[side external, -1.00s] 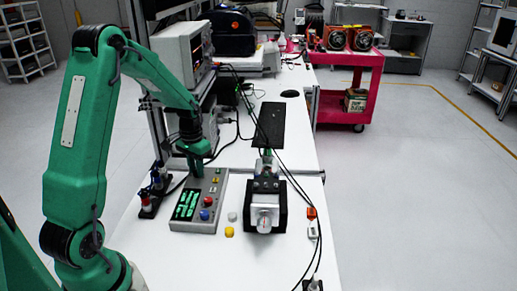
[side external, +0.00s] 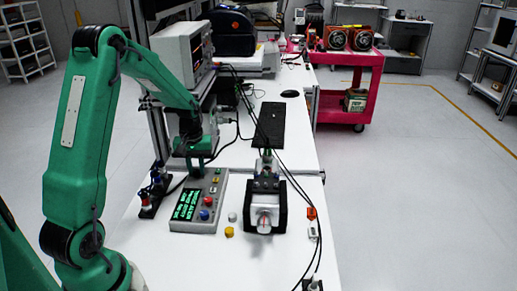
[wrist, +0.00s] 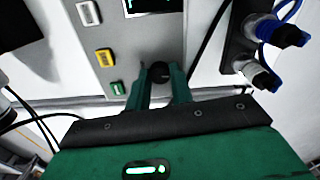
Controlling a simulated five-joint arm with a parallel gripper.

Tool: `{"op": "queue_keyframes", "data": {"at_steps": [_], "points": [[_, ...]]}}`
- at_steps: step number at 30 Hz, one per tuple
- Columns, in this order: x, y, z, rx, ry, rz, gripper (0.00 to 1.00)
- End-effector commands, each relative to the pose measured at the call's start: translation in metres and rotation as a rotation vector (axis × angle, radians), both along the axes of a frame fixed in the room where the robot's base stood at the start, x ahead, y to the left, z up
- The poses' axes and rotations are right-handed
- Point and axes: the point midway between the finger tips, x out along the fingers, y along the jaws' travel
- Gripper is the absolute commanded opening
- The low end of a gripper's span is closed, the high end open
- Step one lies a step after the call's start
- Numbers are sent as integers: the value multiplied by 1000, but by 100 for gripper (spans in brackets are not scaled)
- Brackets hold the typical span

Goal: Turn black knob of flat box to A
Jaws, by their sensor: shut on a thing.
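The flat box (side external: 205,222) is a grey panel lying on the white table, with a lit green display (side external: 187,204) and several coloured buttons. Its black knob (wrist: 160,72) shows in the wrist view between my fingertips. My gripper (wrist: 160,76) points down at the far end of the box and is shut on the knob, one finger on each side. In the side view my gripper (side external: 196,173) stands over that end and the knob cannot be made out. The knob's pointer and any letter marks cannot be read.
Small dark stands with blue and white caps (side external: 150,195) are close on the left. Loose caps and cables lie nearby.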

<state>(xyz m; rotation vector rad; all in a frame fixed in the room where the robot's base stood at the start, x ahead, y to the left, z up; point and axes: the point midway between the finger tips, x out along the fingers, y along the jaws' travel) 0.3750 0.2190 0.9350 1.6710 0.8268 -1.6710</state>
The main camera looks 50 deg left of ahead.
Motion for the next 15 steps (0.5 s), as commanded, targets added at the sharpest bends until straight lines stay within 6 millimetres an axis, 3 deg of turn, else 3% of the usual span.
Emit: {"op": "queue_keyframes", "data": {"at_steps": [15], "points": [[0, 0, 1, 0, 0, 64, 0]]}}
